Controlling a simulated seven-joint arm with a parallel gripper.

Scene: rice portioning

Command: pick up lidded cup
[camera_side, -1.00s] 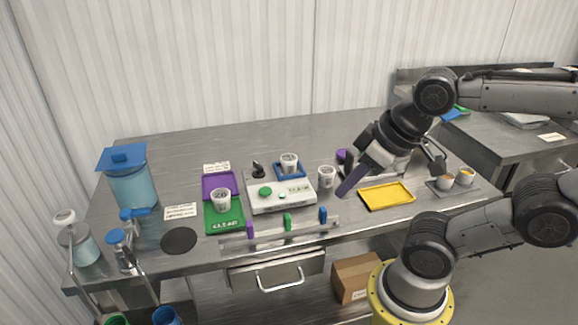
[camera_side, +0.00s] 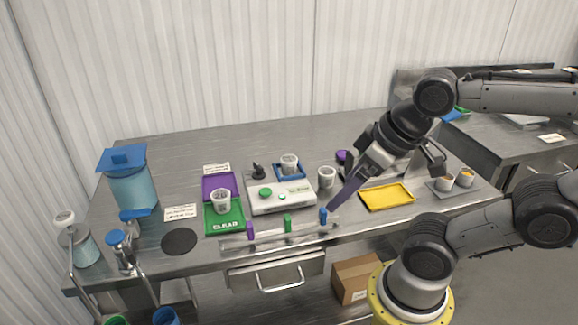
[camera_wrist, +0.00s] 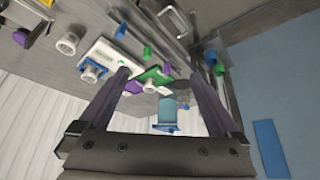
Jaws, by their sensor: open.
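Several white cups stand on the table, and I cannot tell for certain which has a lid. The latter cup also shows at upper left in the wrist view (camera_wrist: 68,44). My gripper (camera_side: 332,205) is open and empty. Its tips are close to the blue peg, right of the scale and apart from the cups. In the wrist view my gripper (camera_wrist: 159,75) shows both fingers spread.
The white scale (camera_side: 282,199) has a rail with a purple, a green and a blue peg (camera_side: 323,215) in front. A yellow tray (camera_side: 387,196) and two filled cups on a grey tray (camera_side: 433,188) are at right. A blue-lidded container (camera_side: 131,187) stands at left.

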